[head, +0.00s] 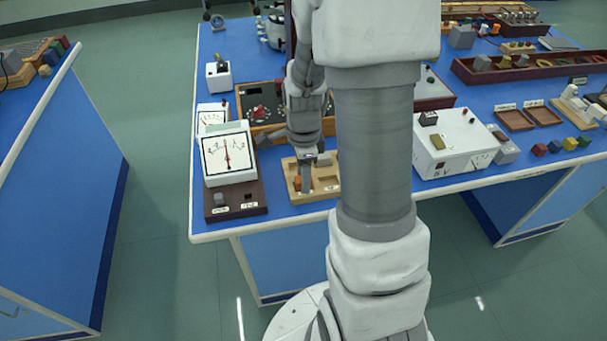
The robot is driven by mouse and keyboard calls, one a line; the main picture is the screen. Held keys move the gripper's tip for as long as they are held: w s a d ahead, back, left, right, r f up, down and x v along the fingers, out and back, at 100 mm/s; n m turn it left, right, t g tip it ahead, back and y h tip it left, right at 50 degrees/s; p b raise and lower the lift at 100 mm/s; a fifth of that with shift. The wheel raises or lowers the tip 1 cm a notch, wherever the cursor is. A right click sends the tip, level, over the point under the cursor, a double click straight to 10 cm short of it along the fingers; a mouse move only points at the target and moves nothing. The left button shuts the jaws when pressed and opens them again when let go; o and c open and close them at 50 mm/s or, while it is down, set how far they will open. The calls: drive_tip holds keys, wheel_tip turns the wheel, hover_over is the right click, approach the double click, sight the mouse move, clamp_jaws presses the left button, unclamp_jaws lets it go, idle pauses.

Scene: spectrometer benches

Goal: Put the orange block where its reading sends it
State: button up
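A small orange block (297,184) shows at the left part of a light wooden tray (327,190) with recesses, near the front edge of the blue bench. I cannot tell whether it rests in a recess or is raised. My gripper (305,182) points down over the tray, with a grey finger right beside the block. Whether the fingers are open or hold the block is too small to tell. A white analogue meter (228,154) stands left of the tray on a dark brown base (237,210); its needle points nearly straight up. Its scale figures are unreadable.
A dark panel in a wooden frame (243,103) stands behind my gripper. A white instrument box (458,158) is to the right, with small coloured blocks (555,146) and two brown trays (543,113) beyond. My arm hides the bench middle. Another bench (60,170) stands left.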

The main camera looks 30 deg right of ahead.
drive_tip(key=shift+o, duration=1.1)
drive_tip(key=shift+r, duration=0.15)
wheel_tip(320, 180, up, 17)
drive_tip(key=p, duration=0.3)
drive_tip(key=shift+p, duration=0.35)
drive_tip(key=shift+r, duration=0.1)
drive_tip(key=s+a+r+n+t+p, duration=0.4)
drive_tip(key=s+a+r+n, duration=0.6)
drive_tip(key=n, duration=1.1)
drive_tip(key=shift+s+a+r+t, duration=0.3)
drive_tip(key=shift+s+r+t, duration=0.5)
drive_tip(key=shift+s+r, duration=0.65)
